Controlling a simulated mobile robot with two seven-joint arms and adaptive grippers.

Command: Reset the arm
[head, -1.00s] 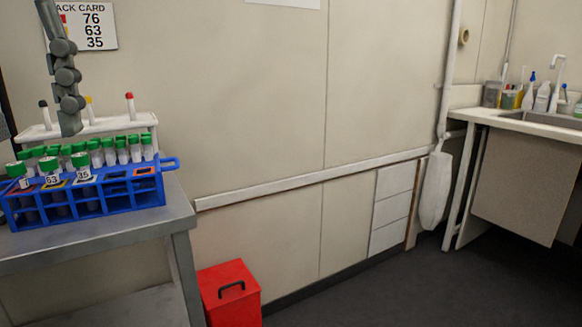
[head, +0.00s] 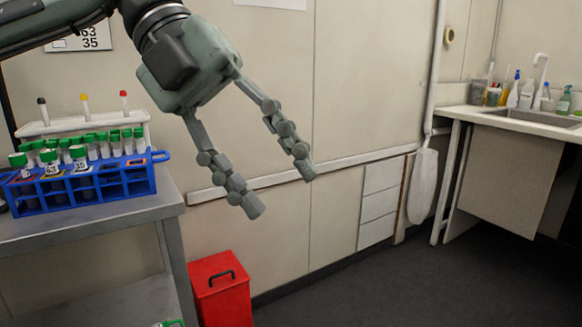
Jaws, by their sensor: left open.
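My left gripper (head: 281,192) hangs in the air right of the bench, its two fingers spread apart with nothing between them. It points down and to the right, in front of the beige wall. My left arm (head: 60,20) comes in from the upper left and partly covers the wall card (head: 90,40). My right gripper is not in view.
A blue rack (head: 115,185) with green-capped tubes stands on the grey bench (head: 100,225). Behind it is a white rack (head: 60,127) with several colour-capped tubes. A red bin (head: 222,295) stands on the floor. A sink counter (head: 510,121) is at the right; the floor between is clear.

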